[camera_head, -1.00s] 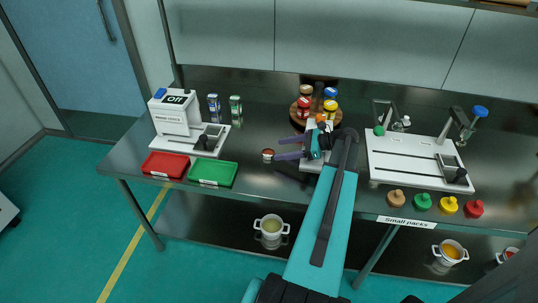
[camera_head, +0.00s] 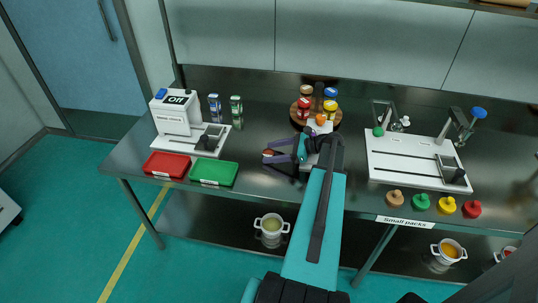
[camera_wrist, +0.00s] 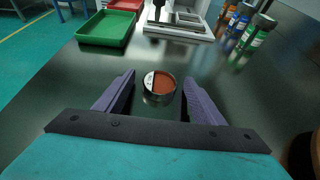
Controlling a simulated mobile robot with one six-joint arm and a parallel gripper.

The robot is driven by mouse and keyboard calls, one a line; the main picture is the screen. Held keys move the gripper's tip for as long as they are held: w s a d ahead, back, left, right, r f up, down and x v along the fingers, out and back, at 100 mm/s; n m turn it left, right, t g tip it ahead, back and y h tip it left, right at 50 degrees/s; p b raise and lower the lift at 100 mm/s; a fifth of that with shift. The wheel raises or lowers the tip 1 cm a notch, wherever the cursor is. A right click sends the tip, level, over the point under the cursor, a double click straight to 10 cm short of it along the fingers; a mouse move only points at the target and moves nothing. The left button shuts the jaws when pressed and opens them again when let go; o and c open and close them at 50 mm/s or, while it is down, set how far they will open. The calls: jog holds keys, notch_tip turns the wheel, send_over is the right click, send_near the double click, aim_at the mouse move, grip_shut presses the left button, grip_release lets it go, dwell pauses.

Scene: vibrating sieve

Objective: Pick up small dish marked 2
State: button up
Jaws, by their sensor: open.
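The small dish (camera_wrist: 160,86) is a low round dish with reddish-brown contents and a white label whose mark is too small to read. It stands on the dark steel table between the tips of my open gripper (camera_wrist: 155,95) in the wrist view, with a gap visible to the finger on either side. In the head view the dish (camera_head: 267,152) shows at the left end of my gripper (camera_head: 275,152), partly hidden by the fingers. The purple fingers are spread and hold nothing.
A green tray (camera_head: 214,185) and a red tray (camera_head: 166,175) lie left of the dish. A white machine (camera_head: 175,115) marked Off stands behind them. Coloured jars (camera_head: 329,108) stand on a round wooden holder behind my arm. A white board (camera_head: 405,172) lies right.

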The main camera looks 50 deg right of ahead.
dwell(0.3)
jog(key=c, duration=1.1)
jog(key=shift+r, duration=0.15)
notch_tip(320, 180, up, 10)
jog(key=b, duration=0.1)
